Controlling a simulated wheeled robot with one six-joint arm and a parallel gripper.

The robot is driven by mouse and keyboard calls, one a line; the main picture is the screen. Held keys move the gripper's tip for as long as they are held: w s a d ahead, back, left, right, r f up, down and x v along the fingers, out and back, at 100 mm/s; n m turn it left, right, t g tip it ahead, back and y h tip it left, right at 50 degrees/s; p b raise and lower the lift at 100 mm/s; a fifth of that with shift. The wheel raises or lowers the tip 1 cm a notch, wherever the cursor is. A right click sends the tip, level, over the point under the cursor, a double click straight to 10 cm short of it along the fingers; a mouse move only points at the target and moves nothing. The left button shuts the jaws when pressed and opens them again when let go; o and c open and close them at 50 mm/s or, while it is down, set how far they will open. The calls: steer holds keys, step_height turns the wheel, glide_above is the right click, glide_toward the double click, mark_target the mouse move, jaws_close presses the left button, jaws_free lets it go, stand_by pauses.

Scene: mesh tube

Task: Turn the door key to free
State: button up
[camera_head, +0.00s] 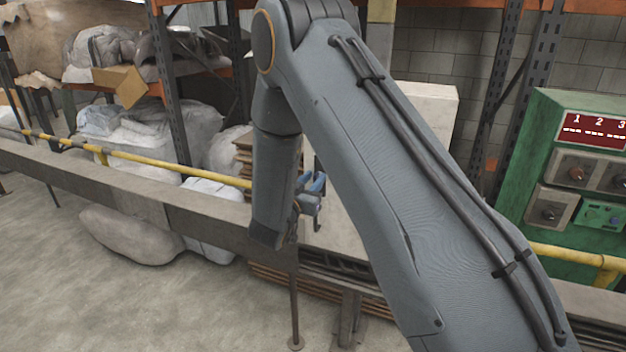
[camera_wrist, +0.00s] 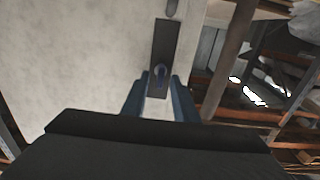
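In the wrist view, a dark upright lock plate (camera_wrist: 165,45) is fixed to a pale, mottled door panel (camera_wrist: 90,50). A small dark bluish key (camera_wrist: 159,72) sits near the plate's lower end. My gripper (camera_wrist: 159,80) is open, with one blue finger on each side of the key in the picture. Bare gap shows between the fingers and the key. I cannot tell how far the tips are from the plate in depth. In the head view, my gripper (camera_head: 313,190) shows small beside the pale door panel (camera_head: 343,200); my arm hides much of the panel.
A yellow rail (camera_head: 150,156) and a grey beam (camera_head: 110,185) run across the scene. A green control box (camera_head: 540,130) stands right. Shelves with wrapped bundles (camera_head: 150,130) are behind. Floor at front left is clear.

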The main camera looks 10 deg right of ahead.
jaws_close()
steer(key=shift+m+b, duration=0.3)
steer(key=m+b, duration=0.2)
steer(key=m, duration=0.1)
steer(key=shift+d+f, duration=0.1)
steer(key=m+b, duration=0.4)
steer(key=b, duration=0.1)
steer(key=m+b, duration=1)
steer(key=shift+s+d+f, duration=0.25)
steer(key=shift+f, duration=0.1)
steer(key=shift+m, duration=0.3)
jaws_free()
